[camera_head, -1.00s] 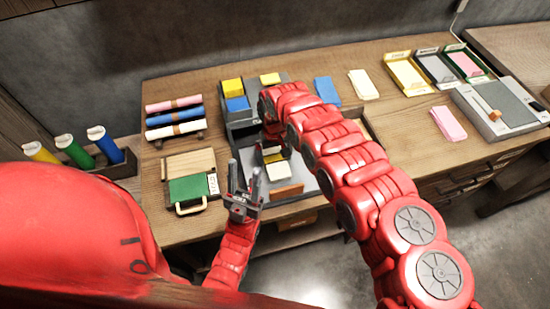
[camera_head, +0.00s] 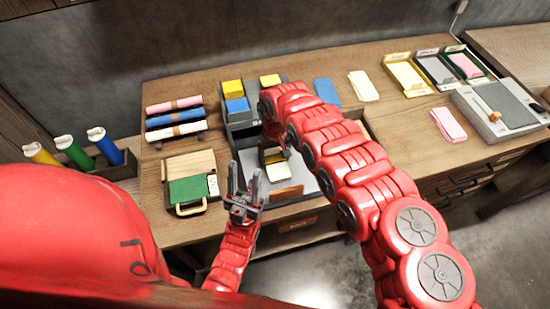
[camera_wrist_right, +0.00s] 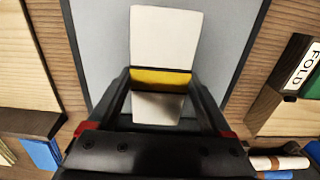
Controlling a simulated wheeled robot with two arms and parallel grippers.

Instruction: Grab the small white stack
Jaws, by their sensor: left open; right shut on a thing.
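My right gripper (camera_wrist_right: 160,82) is shut on a small white stack (camera_wrist_right: 158,106) low over the grey tray (camera_wrist_right: 225,35). A yellow band or edge (camera_wrist_right: 160,77) shows between the fingers, and another white block or sheet (camera_wrist_right: 165,38) lies just beyond it. I cannot tell whether these white parts touch. In the head view, the white and yellow pieces (camera_head: 283,166) show below my right wrist, partly hidden by the arm. My left gripper (camera_head: 244,182) is open and empty, fingers up, in front of the tray.
A brown block (camera_head: 287,193) lies at the tray's front. A green board with a handle (camera_head: 188,190) is left of it. Coloured rolls (camera_head: 175,115) lie behind that. Yellow and blue blocks (camera_head: 237,104) stand at the back. Bare tabletop lies around the pink stack (camera_head: 448,124).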

